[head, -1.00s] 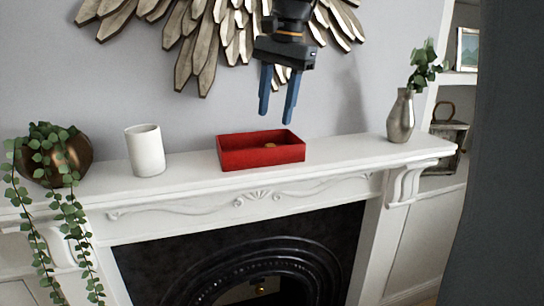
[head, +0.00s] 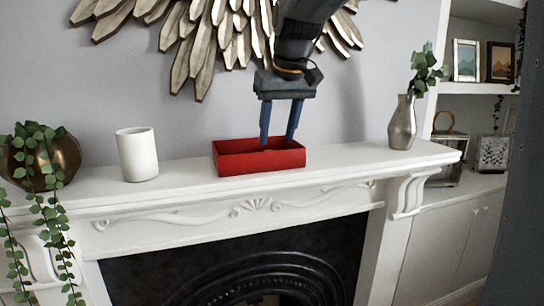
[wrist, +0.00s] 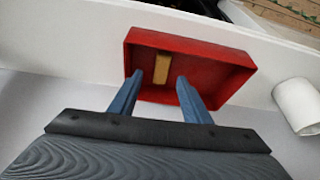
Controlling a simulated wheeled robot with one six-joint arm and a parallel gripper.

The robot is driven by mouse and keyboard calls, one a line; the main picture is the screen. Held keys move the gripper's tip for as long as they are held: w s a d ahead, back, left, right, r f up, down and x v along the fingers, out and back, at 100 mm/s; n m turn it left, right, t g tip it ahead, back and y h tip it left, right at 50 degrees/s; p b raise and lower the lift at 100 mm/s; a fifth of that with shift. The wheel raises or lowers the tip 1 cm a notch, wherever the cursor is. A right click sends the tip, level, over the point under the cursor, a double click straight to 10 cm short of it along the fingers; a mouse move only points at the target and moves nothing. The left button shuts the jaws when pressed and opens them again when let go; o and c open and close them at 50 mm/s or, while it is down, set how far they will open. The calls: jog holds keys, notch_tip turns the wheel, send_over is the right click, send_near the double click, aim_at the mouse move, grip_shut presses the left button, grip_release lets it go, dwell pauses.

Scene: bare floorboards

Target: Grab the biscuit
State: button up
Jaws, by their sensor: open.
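A red open-topped tray (head: 232,165) sits on the white mantel shelf in the head view, and it also shows in the wrist view (wrist: 215,52). The biscuit (wrist: 162,66) is a small tan bar lying in the tray in the wrist view. The tray's front wall hides it in the head view. My gripper (head: 277,143) is open and points down over the tray, its blue fingertips at about rim height. In the wrist view my fingertips (wrist: 160,79) appear close to the biscuit, one on each side. I cannot tell whether they touch it.
On the mantel (head: 352,163), a white cylindrical cup (head: 137,155) stands left of the tray and a silver vase (head: 402,125) with leaves stands to the right. A bronze pot (head: 58,165) with a trailing plant is at far left. A metal feather-like wall piece (head: 200,40) hangs behind.

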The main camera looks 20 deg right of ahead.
jog(key=shift+p+x, duration=0.75)
jog(key=shift+x, duration=1.55)
jog(key=shift+a, duration=0.1)
grip_shut()
